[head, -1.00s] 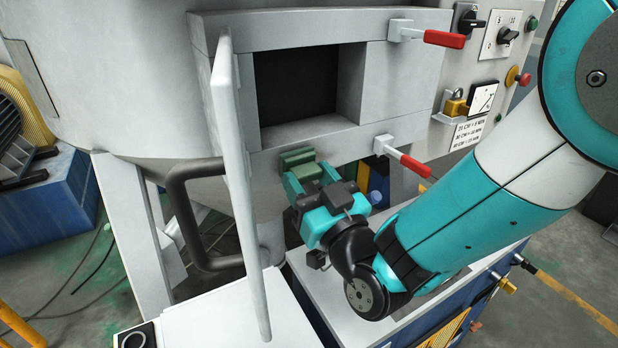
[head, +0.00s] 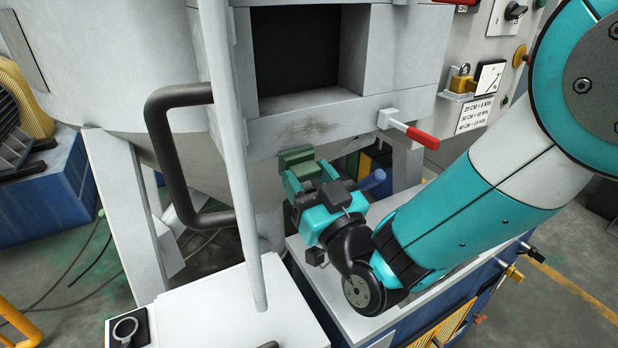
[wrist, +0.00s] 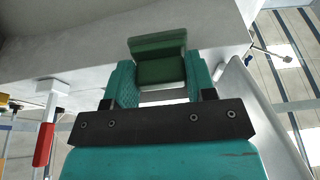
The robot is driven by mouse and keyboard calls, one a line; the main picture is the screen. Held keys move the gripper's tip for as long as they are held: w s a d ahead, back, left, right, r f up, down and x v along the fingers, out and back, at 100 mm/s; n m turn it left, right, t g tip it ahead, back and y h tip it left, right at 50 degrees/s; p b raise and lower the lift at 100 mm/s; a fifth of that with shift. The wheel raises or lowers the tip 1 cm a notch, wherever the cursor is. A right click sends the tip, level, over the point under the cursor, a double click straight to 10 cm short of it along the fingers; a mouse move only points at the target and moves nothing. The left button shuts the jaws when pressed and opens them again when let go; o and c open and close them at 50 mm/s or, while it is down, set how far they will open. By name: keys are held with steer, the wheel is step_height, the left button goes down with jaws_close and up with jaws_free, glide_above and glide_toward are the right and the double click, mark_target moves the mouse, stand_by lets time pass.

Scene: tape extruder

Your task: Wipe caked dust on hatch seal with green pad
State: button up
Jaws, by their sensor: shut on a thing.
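The green pad (head: 297,157) is a small two-part block in the jaws of my gripper (head: 309,176). My gripper is shut on it. In the wrist view the pad (wrist: 160,60) sits between the teal fingers (wrist: 160,82), close to a grey surface. The caked dust (head: 314,128) is a brownish smudge on the grey face below the hatch opening (head: 295,50). In the head view the pad is just below and left of the smudge, near the lower edge of the hatch frame. Whether it touches the frame I cannot tell.
The open hatch door (head: 228,130) stands edge-on left of the opening, with a dark bent handle (head: 160,140). A red-handled latch (head: 410,130) sticks out right of the dust. A white-topped blue cabinet (head: 350,295) lies below my arm.

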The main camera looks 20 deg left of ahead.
step_height(320, 180, up, 11)
steer(key=p, duration=0.9)
steer(key=shift+f, duration=0.2)
steer(key=shift+c, duration=0.8)
steer(key=shift+f, duration=0.15)
steer(key=shift+f, duration=0.1)
steer(key=shift+w+f+b, duration=0.1)
steer(key=shift+f+b, duration=0.05)
steer(key=shift+b, duration=0.4)
steer(key=d+b, duration=0.1)
steer(key=b, duration=0.2)
steer(key=shift+w+f, duration=0.3)
steer(key=shift+w, duration=0.1)
steer(key=w+d+b, duration=0.1)
steer(key=b, duration=0.3)
steer(key=w+d+b, duration=0.1)
steer(key=b, duration=0.2)
steer(key=shift+w+r+b, duration=0.25)
steer(key=shift+r+b, duration=0.1)
steer(key=shift+b, duration=0.05)
